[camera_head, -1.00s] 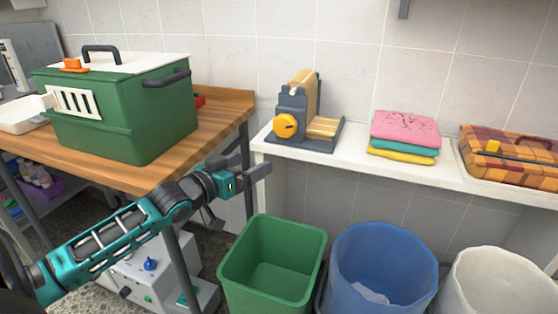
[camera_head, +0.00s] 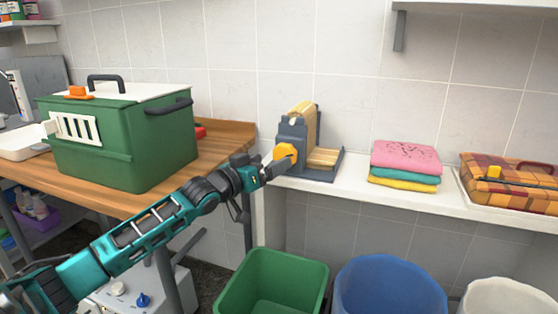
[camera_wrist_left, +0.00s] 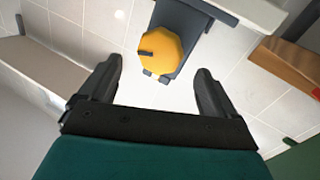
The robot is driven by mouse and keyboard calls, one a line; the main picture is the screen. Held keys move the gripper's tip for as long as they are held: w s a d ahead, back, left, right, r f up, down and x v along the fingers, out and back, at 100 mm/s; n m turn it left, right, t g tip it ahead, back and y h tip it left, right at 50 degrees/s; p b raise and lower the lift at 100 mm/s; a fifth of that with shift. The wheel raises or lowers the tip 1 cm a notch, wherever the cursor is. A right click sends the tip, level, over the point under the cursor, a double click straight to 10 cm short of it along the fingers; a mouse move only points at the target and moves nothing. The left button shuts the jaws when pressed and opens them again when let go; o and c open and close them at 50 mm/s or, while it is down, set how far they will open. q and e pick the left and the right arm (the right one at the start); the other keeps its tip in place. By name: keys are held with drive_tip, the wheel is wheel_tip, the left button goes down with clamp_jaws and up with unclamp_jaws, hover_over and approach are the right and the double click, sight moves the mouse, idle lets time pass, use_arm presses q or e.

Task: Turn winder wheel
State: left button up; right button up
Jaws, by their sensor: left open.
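The winder is a grey stand with a tan roll of towel in it (camera_head: 304,118), on the white shelf. Its orange-yellow wheel (camera_head: 285,153) faces front. In the left wrist view the wheel (camera_wrist_left: 161,53) has a small dark handle or mark (camera_wrist_left: 146,53) and sits ahead of my fingers, between their lines. My left gripper (camera_head: 271,169) is at the wheel's front in the head view; in the left wrist view it (camera_wrist_left: 158,92) is open, with nothing between its fingers. Whether a fingertip touches the wheel cannot be told. My right gripper is not in view.
Folded pink, teal and yellow towels (camera_head: 405,164) and a plaid basket (camera_head: 510,185) stand right on the shelf (camera_head: 345,187). A green carrier (camera_head: 120,135) sits on the wooden table at left. Green (camera_head: 262,262) and blue (camera_head: 388,285) bins stand below.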

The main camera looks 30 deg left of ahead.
sight(281, 156)
use_arm(q)
drive_tip(key=shift+w+d+b, duration=0.15)
drive_tip(key=shift+w+b, duration=0.05)
drive_tip(key=shift+w, duration=1)
drive_tip(key=shift+w+d+b, duration=0.1)
drive_tip(key=shift+w+b, duration=0.1)
drive_tip(key=shift+w, duration=1)
drive_tip(key=c, duration=1.1)
